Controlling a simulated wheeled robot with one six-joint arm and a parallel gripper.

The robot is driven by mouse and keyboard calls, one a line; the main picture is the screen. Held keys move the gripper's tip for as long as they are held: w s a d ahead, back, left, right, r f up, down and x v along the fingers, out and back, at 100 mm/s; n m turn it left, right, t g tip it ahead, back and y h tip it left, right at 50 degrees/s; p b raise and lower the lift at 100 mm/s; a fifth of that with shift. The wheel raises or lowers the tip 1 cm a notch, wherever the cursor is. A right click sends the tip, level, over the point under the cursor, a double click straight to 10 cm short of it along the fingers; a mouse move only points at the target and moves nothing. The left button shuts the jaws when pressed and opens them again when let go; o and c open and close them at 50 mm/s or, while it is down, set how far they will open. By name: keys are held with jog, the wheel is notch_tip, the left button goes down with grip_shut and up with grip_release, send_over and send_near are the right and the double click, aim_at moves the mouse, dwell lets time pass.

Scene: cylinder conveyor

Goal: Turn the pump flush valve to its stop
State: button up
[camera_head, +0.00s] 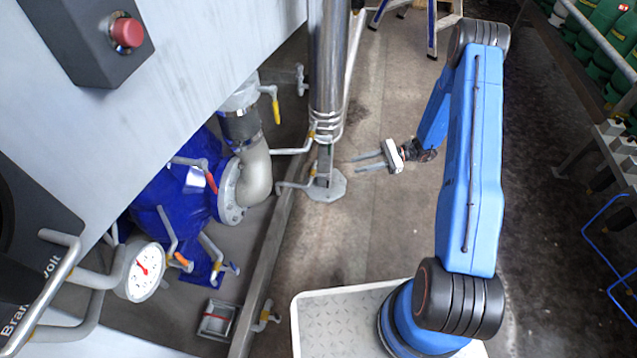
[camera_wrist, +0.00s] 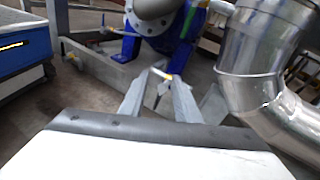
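The blue pump (camera_head: 190,185) stands at the left in the head view, joined to a grey elbow pipe. Several small valves sit on and around it: one with a red lever (camera_head: 210,181), one with an orange lever (camera_head: 182,259), and one with a yellow lever (camera_head: 274,108) above. I cannot tell which is the flush valve. My gripper (camera_head: 357,163) is open and empty, in free air right of the steel column. In the wrist view my gripper (camera_wrist: 161,78) points toward the blue pump body (camera_wrist: 186,30), with a gap between the fingertips.
A vertical steel pipe (camera_head: 326,60) stands between my gripper and the pump; a big bent steel pipe (camera_wrist: 262,75) fills the right of the wrist view. A floor rail (camera_head: 265,245) runs along the pump. A gauge (camera_head: 143,270) is at lower left. Floor right of the column is clear.

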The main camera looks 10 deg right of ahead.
aim_at(328, 182)
notch_tip(328, 182, down, 12)
jog(key=d+m+t+y, duration=0.1)
jog(key=m+t, duration=0.2)
jog(key=m, duration=0.1)
jog(key=w+a, duration=0.2)
jog(key=a, duration=1.5)
jog(key=shift+w+r, duration=0.1)
jog(key=shift+c, duration=0.2)
grip_shut()
